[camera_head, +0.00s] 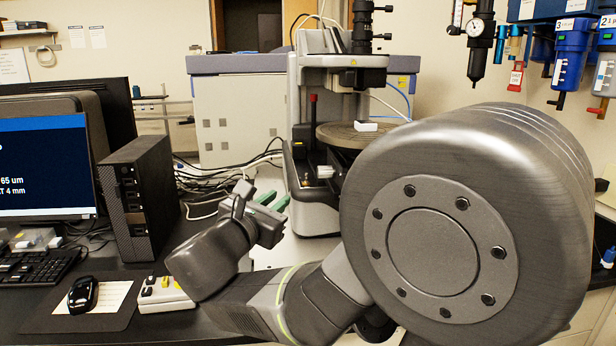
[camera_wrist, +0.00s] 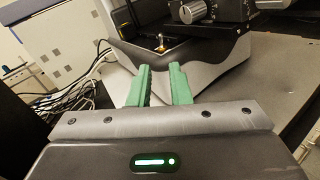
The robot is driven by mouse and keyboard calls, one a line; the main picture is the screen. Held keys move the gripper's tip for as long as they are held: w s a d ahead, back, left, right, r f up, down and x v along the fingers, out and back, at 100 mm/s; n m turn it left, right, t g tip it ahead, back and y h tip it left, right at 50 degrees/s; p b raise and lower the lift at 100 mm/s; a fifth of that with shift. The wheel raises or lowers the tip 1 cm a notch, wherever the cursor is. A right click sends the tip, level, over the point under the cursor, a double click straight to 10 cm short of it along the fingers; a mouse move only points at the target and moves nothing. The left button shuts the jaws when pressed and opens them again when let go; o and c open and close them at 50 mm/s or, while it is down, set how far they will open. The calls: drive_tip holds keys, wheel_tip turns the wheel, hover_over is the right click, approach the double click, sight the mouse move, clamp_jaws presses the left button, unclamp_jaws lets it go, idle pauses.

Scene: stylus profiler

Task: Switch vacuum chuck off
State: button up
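The stylus profiler (camera_head: 312,75) stands on the bench in the middle of the head view, with a round dark stage (camera_head: 345,136). Its grey and black base (camera_wrist: 215,72) fills the upper middle of the wrist view. A small upright metal piece with a yellowish base (camera_wrist: 160,43), possibly the vacuum switch, stands on the base's dark top; its setting is too small to tell. My gripper (camera_head: 273,200) has green fingers and is left of the base. In the wrist view my gripper (camera_wrist: 160,72) is open and empty, its fingers pointing towards the base, below the metal piece in the picture.
A computer tower (camera_head: 140,196), monitor (camera_head: 45,170) and mouse (camera_head: 83,294) are at the left. A small control box (camera_head: 163,294) lies by my arm. Loose cables (camera_wrist: 68,98) run behind my gripper's left side. My arm hides much of the right bench.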

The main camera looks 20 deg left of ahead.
sight(306, 178)
drive_tip(key=w+p, duration=0.1)
drive_tip(key=w, duration=1.2)
drive_tip(key=shift+w+d, duration=0.1)
drive_tip(key=shift+w, duration=0.05)
clamp_jaws()
